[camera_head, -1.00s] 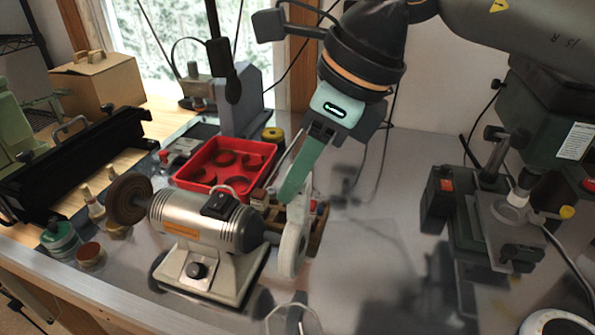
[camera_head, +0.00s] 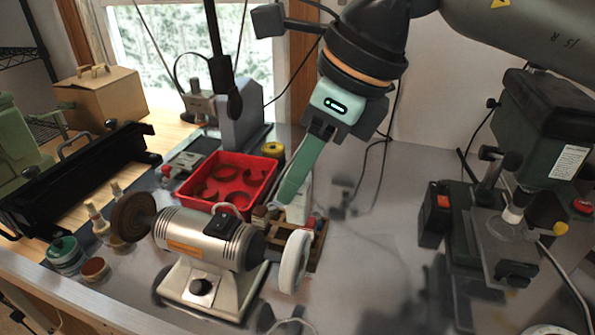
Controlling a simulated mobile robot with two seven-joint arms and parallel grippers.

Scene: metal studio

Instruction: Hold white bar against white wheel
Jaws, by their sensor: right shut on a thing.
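The white wheel (camera_head: 294,262) is on the right end of a silver bench grinder (camera_head: 205,238), standing upright. My right gripper (camera_head: 287,200) comes down from above, its long green fingers slanting down to the left, behind and above the wheel. It is shut on what appears to be the white bar (camera_head: 305,192), which shows as a pale upright strip beside the fingers. Much of the bar is hidden by the fingers. The bar's lower end is near the wheel's top edge in the picture; I cannot tell whether they touch. My left gripper is not in view.
A red tray (camera_head: 263,198) of dark rings is behind the grinder. A wooden block holder (camera_head: 318,250) stands just behind the wheel. A green drill press (camera_head: 545,130) is at the right. The bench between grinder and press is mostly clear.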

